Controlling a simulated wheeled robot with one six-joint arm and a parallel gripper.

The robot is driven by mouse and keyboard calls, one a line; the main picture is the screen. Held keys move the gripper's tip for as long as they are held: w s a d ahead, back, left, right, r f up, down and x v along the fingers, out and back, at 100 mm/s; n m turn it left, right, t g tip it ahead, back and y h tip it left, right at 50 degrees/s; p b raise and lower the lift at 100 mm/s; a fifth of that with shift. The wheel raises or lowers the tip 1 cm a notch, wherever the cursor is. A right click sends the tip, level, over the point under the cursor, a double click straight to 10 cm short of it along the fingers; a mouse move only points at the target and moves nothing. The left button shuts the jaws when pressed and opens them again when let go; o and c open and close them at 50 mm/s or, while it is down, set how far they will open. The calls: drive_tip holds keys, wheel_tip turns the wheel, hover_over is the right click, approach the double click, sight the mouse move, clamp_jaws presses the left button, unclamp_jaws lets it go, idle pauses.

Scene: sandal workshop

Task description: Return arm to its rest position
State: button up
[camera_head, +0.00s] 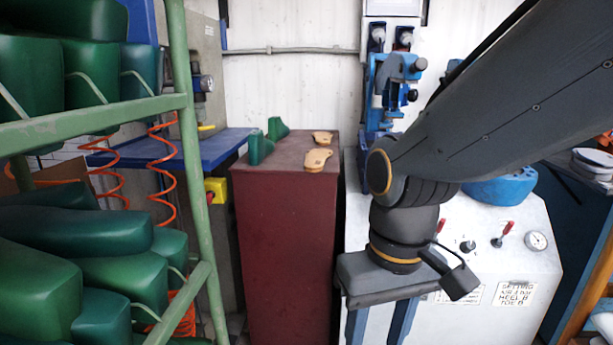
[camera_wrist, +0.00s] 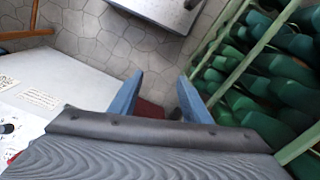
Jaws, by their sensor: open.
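My arm reaches in from the upper right of the head view and bends downward in front of the white machine. My gripper (camera_head: 379,325) hangs at the bottom of that view, its two blue fingers pointing down and spread apart. In the wrist view my gripper (camera_wrist: 160,92) also shows its blue fingers apart, with nothing between them but the tiled floor and a bit of dark red. The gripper is open and empty. The fingertips are cut off by the lower edge of the head view.
A dark red cabinet (camera_head: 285,235) bears two green lasts (camera_head: 262,148) and two tan soles (camera_head: 318,159). A green rack (camera_head: 192,160) full of green lasts stands at left. The white machine (camera_head: 500,255) with gauge and levers is close behind my gripper. Floor (camera_wrist: 90,45) is open in the wrist view.

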drive_tip(key=d+r+m+p, duration=0.3)
drive_tip(key=d+r+p, duration=0.6)
drive_tip(key=p, duration=1)
wheel_tip(320, 180, up, 3)
drive_tip(key=shift+d+f+h, duration=0.2)
drive_tip(key=shift+d+h, duration=0.1)
drive_tip(key=shift+c, duration=0.5)
